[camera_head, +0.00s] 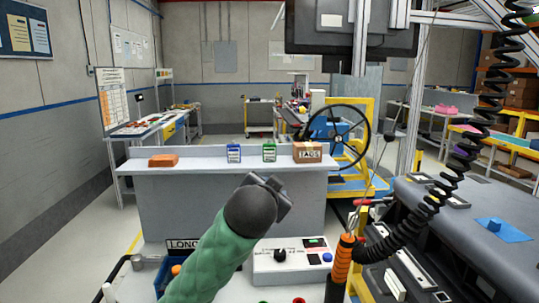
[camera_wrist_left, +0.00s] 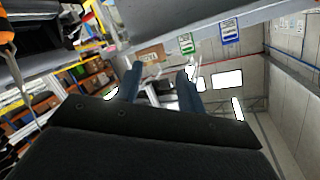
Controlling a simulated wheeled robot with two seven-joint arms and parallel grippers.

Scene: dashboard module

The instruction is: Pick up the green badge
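The green badge (camera_head: 269,152) stands upright on the grey shelf (camera_head: 205,164), between a blue badge (camera_head: 233,153) and a cardboard box marked TAGS (camera_head: 307,153). My left gripper (camera_head: 278,190) is in front of and below the shelf edge, apart from the badge. In the left wrist view, which is turned over, the fingers (camera_wrist_left: 160,74) are open with nothing between them. The green badge (camera_wrist_left: 186,43) shows there beyond the fingertips, beside the blue badge (camera_wrist_left: 229,31) and the box (camera_wrist_left: 151,54). My right gripper is not in view.
An orange-brown block (camera_head: 163,160) lies at the shelf's left end. A control box with a knob (camera_head: 291,259) is below my left gripper. A black coiled cable (camera_head: 452,180) hangs at right, near an orange-handled tool (camera_head: 340,268). The space above the shelf is clear.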

